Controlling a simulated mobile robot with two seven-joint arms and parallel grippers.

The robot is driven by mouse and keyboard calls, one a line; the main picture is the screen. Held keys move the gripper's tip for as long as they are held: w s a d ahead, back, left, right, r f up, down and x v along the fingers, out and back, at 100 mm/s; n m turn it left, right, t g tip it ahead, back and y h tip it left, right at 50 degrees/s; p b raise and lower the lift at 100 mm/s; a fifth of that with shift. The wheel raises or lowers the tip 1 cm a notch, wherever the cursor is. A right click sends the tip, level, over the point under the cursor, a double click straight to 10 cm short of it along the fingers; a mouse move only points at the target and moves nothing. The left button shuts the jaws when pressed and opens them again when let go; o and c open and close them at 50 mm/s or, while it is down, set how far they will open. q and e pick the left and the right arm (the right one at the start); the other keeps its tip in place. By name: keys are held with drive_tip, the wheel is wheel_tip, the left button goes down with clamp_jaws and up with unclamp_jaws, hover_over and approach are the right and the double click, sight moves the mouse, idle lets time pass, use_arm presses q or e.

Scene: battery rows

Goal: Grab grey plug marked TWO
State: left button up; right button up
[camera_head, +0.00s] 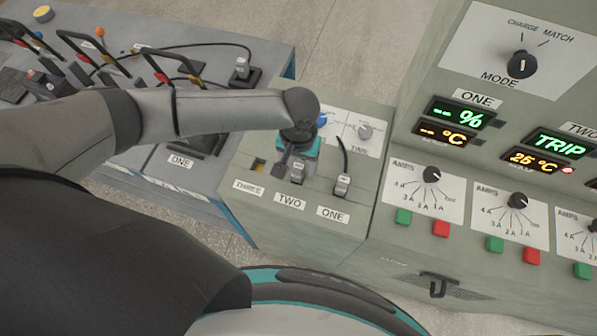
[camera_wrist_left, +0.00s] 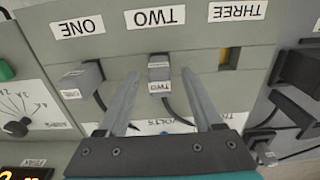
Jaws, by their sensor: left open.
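The grey plug marked TWO (camera_head: 297,175) sits on the sloped grey-green panel, above the panel's TWO label (camera_head: 290,202). In the left wrist view the plug (camera_wrist_left: 159,73) appears upside down, with its cable trailing toward me. My left gripper (camera_head: 288,160) is over the panel at this plug; my arm and wrist hide part of it. In the left wrist view its two fingers (camera_wrist_left: 160,82) are apart, one on each side of the plug's line. I cannot tell whether either finger touches it. My right gripper is not in view.
The plug marked ONE (camera_head: 342,184) stands close by on the right. An empty socket (camera_head: 259,164) is above the THREE label. A blue knob (camera_head: 322,119) and a TIME dial (camera_head: 365,131) are behind. The charger cabinet (camera_head: 420,262) rises at right; a lever bench (camera_head: 215,60) is at left.

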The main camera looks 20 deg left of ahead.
use_arm(q)
drive_tip(key=shift+c, duration=0.2)
clamp_jaws()
idle(0.3)
